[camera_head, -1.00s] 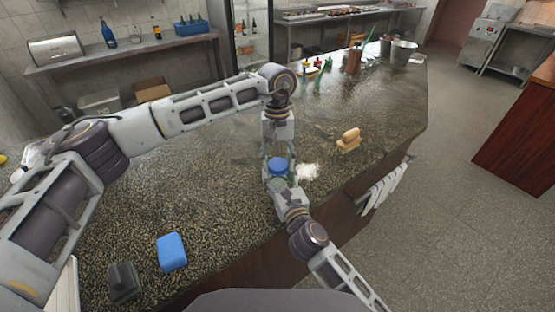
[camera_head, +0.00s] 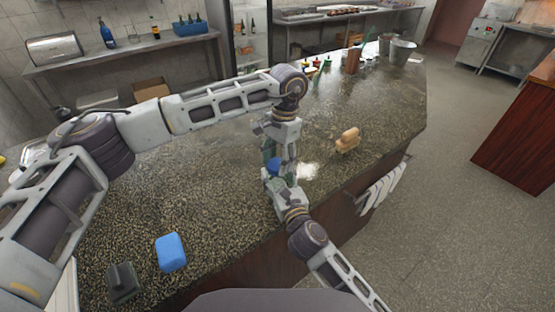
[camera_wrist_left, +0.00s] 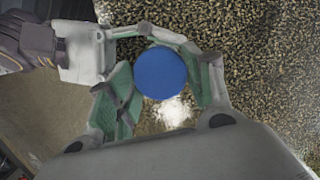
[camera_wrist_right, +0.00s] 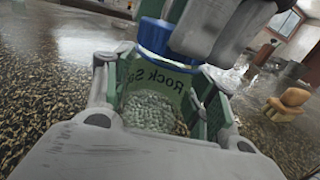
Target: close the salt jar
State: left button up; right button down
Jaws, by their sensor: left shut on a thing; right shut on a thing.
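My left gripper (camera_wrist_left: 163,88) comes from above and is shut on the lid, one finger on each side. In the head view the lid (camera_head: 273,164) shows between the two grippers, and the jar body is mostly hidden.
A white patch (camera_head: 308,171) lies on the counter right of the jar; I cannot tell if it is salt or glare. A blue sponge (camera_head: 171,252) and a dark block (camera_head: 123,283) lie front left on the speckled counter (camera_head: 200,190).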

pick_arm(q)
jog(key=shift+m, duration=1.2)
jog(key=o, duration=0.7)
jog(key=shift+r, duration=0.1)
jog(key=shift+r, duration=2.2)
jog(key=shift+f, duration=0.1)
jog(key=shift+c, duration=0.5)
